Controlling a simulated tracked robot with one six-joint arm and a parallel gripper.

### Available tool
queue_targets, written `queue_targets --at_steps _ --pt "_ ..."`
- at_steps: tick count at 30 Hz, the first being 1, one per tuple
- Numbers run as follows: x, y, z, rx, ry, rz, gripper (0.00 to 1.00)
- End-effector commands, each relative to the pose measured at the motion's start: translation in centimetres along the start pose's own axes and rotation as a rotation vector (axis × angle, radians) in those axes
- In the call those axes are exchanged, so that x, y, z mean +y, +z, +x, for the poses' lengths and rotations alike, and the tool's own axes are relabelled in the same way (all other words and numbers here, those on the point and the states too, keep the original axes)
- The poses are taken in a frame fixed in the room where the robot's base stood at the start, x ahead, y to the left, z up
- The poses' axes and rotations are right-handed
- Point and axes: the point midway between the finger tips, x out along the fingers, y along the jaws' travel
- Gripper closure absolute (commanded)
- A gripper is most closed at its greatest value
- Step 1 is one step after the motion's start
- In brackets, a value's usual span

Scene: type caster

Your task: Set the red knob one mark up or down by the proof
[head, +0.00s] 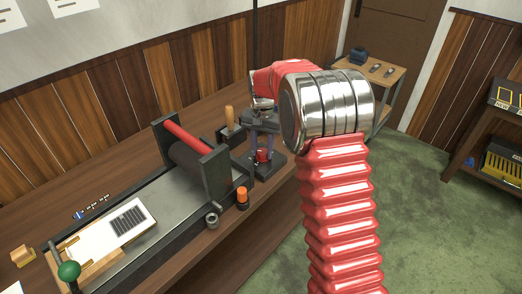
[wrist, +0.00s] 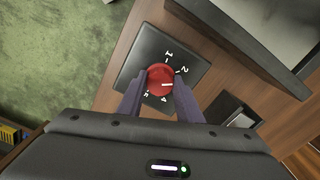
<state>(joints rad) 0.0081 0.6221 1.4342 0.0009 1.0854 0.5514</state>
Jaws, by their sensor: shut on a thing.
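The red knob (wrist: 160,78) sits on a black dial plate (wrist: 146,52) in the wrist view. White figures 1, 2, 4 and 5 show around it. Its white line points right, between 2 and 4; no figure is readable there. My gripper (wrist: 161,84) has its two purple fingers shut on the knob, one on each side. In the head view the red knob (head: 262,156) shows low between the fingers of my gripper (head: 264,150). The proof, a white sheet (head: 96,241) with a dark striped block, lies on the press bed at left.
The press roller (head: 189,140) and its dark side frames stand just left of my gripper. An orange-topped container (head: 242,197) and a grey metal ring (head: 212,220) stand in front. A wooden-handled item (head: 229,117) is behind. A green ball handle (head: 68,270) is at lower left.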

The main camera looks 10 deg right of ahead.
Motion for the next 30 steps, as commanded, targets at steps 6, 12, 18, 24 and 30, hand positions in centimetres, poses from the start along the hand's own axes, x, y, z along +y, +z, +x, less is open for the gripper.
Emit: queue_targets --at_steps 6,12,18,24,30 --pt "0.18 -0.01 0.05 -0.001 0.003 -0.162 0.9" --pt "0.19 -0.03 0.05 -0.001 0.003 -0.255 0.9" --pt "0.19 -0.03 0.05 -0.001 0.003 -0.291 0.9" --pt "0.2 -0.04 0.05 -0.001 0.003 -0.295 0.9" --pt "0.19 -0.05 0.05 0.0 0.003 -0.294 0.65"
